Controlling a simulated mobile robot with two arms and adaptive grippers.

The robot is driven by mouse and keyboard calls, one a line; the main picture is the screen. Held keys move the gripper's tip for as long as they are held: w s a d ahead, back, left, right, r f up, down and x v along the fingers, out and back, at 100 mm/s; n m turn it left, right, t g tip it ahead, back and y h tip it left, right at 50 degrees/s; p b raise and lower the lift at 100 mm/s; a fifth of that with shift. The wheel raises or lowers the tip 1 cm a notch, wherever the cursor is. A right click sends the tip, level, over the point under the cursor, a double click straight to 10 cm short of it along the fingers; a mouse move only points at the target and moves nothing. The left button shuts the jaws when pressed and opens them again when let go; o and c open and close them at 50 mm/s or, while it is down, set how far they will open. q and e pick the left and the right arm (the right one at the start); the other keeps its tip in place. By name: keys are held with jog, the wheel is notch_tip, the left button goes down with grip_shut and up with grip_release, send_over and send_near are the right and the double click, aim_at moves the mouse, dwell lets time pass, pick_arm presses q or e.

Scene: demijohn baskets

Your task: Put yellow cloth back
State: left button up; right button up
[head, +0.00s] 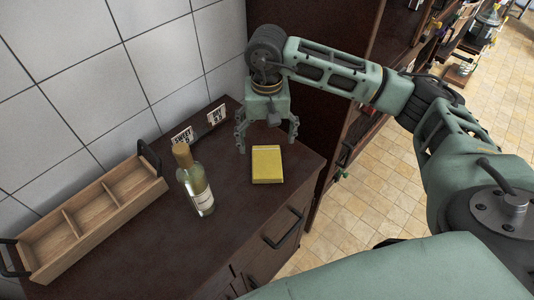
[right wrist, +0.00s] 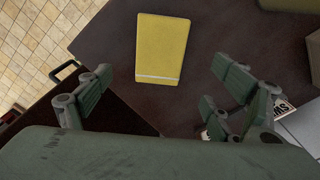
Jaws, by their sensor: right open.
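A folded yellow cloth (head: 267,164) lies flat on the dark cabinet top (head: 235,225), close to its right edge. It also shows in the right wrist view (right wrist: 161,50), with a white stripe near its lower end. My right gripper (head: 269,146) is above the cabinet top, just behind the cloth in the head view. Its fingers are spread and empty. In the right wrist view the open fingers (right wrist: 165,90) stand to either side, with the cloth beyond them. My left gripper is out of view.
A bottle (head: 197,190) stands left of the cloth. A wooden tray (head: 95,217) with three compartments and black handles sits along the tiled wall. Small cards, one marked "SWEET" (head: 182,137), stand at the back. Dark shelving (head: 345,120) rises at the right. The front middle of the top is clear.

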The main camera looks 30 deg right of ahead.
notch_tip(320, 180, up, 3)
jog(key=shift+r, duration=0.2)
jog(key=shift+f, duration=0.1)
dwell(0.4)
